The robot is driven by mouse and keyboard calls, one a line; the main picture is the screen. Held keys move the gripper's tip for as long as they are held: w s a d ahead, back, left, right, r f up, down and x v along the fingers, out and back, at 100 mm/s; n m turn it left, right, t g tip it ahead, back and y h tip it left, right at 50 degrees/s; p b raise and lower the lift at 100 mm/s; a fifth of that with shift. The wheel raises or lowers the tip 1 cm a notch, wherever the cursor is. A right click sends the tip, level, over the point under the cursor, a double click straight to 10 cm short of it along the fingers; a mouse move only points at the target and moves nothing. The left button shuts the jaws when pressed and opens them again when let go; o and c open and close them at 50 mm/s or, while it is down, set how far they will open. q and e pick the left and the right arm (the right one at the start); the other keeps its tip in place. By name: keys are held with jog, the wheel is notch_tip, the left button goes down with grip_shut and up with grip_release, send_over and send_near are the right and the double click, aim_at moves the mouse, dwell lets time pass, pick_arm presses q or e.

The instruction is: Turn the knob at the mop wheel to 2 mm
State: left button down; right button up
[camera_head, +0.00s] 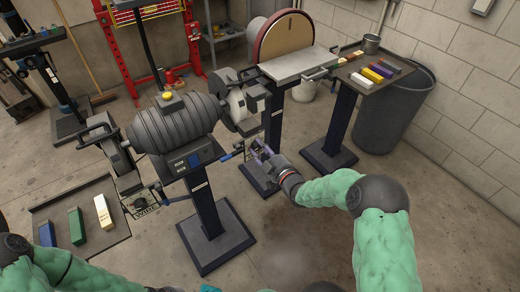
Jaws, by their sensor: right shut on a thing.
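A bench grinder-like motor (177,122) stands on a pedestal (208,208) in the middle. A pale mop wheel (240,103) sits at its right end under a guard. My right gripper (256,150) is just below and right of the mop wheel, shut on a small part there, seemingly the knob. The knob is hidden by the fingers, and its scale cannot be read. My left arm shows at the lower left; its gripper is out of view.
A tray (83,222) with coloured bars is at the left. A disc sander (285,50) stands behind, a shelf of bars (378,77) and a grey bin (395,112) at the right. Floor at the lower right is clear.

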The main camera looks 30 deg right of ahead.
jog(key=shift+f, duration=0.1)
jog(key=m, duration=0.5)
jog(key=o, duration=1.1)
jog(key=shift+o, duration=0.2)
jog(key=shift+s, duration=0.1)
jog(key=s, duration=1.1)
jog(key=shift+s+d, duration=0.4)
jog(key=shift+d, duration=0.05)
